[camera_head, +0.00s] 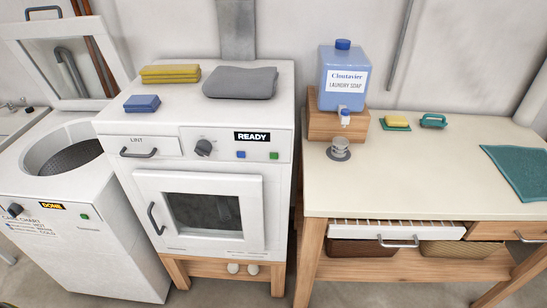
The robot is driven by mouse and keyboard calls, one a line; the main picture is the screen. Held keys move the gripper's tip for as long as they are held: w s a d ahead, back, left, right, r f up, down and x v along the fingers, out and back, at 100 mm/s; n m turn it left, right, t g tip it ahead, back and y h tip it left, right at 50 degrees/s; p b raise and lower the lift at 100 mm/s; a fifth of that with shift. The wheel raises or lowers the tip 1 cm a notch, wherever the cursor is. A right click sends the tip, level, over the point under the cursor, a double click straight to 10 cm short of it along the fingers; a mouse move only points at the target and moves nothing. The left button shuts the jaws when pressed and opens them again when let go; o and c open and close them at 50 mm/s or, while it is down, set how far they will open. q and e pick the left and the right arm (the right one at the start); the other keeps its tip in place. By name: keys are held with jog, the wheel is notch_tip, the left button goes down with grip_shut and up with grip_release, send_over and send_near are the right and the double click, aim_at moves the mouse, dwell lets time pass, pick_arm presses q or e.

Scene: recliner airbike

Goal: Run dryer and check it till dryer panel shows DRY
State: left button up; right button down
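The white dryer (199,190) stands left of centre on a wooden stand. Its panel display (252,136) reads READY. A round dark knob (204,147) sits left of the display. A blue button (241,155) and a green button (274,156) sit below the display. The dryer door (200,211) is shut, with a dark window (205,211) and a handle (156,218) on its left side. What is inside the drum cannot be made out. A LINT drawer (150,147) is shut at the panel's left. Neither of my grippers shows in this view.
A washer (71,240) with its lid raised and a DONE display stands at left. Folded yellow, grey and blue cloths lie on the dryer. At right, a table (440,185) holds a laundry soap jug (343,75), sponges and a teal cloth (520,171).

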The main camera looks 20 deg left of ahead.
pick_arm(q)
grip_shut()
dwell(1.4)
